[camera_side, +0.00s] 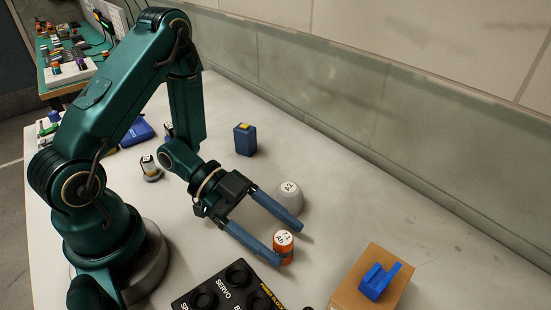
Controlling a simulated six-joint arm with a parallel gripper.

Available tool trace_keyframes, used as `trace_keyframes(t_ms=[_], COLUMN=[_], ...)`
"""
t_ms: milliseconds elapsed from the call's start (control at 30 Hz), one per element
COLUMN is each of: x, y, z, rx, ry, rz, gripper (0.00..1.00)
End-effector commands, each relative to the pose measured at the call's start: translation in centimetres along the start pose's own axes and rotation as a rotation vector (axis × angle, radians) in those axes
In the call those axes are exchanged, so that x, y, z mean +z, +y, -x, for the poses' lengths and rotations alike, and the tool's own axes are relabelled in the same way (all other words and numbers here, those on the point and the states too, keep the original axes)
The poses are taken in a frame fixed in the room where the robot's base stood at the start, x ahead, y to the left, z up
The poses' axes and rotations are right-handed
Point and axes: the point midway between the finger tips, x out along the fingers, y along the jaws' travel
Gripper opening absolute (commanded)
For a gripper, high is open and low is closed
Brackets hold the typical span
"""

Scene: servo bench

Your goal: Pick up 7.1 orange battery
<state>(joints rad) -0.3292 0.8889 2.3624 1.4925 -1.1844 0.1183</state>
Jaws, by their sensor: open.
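The orange battery (284,254) stands upright on the bench, with a white top label that seems to read 7.1. My gripper (288,244) is low over the bench with its two long blue fingers spread apart. The tip of the nearer finger is right beside the orange battery and seems to overlap its left side in the side view. I cannot tell whether they touch. The farther finger passes in front of a white domed object (290,192) labelled 2. Nothing is held between the fingers.
A blue block with a yellow top (245,140) stands behind my gripper. A brown box with a blue cradle (372,288) is at the front right. A wall bounds the bench's back; the right is clear.

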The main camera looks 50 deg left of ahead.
Motion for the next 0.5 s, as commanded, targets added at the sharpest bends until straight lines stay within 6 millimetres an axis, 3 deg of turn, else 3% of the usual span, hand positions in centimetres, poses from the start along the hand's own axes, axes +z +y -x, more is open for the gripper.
trace_keyframes(t_ms=[300, 500], x=[0.0, 0.0], y=[0.1, 0.1], z=[-3.3, -4.3], rx=[0.006, 0.001], ry=[0.0, -0.001], rz=[-0.002, -0.001], gripper=[0.76, 0.76])
